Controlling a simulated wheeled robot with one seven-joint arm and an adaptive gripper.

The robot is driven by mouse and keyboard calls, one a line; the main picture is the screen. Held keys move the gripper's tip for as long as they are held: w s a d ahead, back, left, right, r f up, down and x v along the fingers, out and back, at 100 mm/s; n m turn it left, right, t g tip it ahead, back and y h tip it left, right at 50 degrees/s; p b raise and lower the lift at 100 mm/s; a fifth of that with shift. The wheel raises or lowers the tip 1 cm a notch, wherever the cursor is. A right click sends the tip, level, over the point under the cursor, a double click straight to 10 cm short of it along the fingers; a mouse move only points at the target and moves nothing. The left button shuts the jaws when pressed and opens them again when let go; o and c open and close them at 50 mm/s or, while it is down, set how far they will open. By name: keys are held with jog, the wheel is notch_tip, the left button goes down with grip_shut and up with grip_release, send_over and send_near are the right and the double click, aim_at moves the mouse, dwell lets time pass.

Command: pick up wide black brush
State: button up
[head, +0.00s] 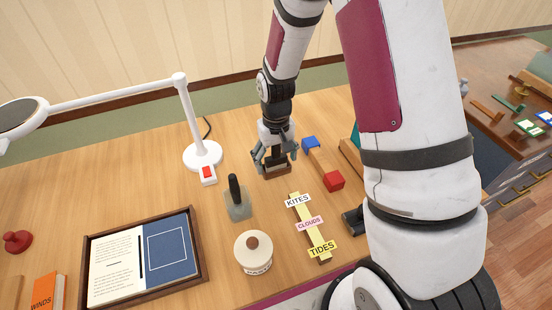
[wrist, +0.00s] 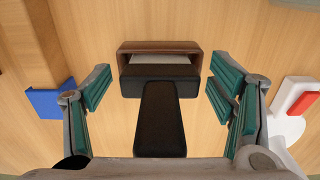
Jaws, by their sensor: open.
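The wide black brush (wrist: 161,118) is between my open fingers in the wrist view. Its black handle points toward the palm, and its wide dark head lies against a brown wooden block or holder (wrist: 160,46). A pale patch shows inside the holder. My gripper (wrist: 160,95) has one green-padded finger on each side of the brush, with clear gaps to the handle. In the head view my gripper (head: 275,156) points down over the wooden holder (head: 278,171). The fingers mostly hide the brush there.
A blue block (head: 310,143) and red block (head: 333,181) stand right of my gripper. A black-handled tool on a grey base (head: 239,208), a round lidded jar (head: 253,255) and a word strip (head: 300,211) are nearer. A white lamp base (head: 203,156) stands left.

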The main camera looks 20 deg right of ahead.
jog(key=c, duration=1.3)
jog(key=shift+o, duration=0.2)
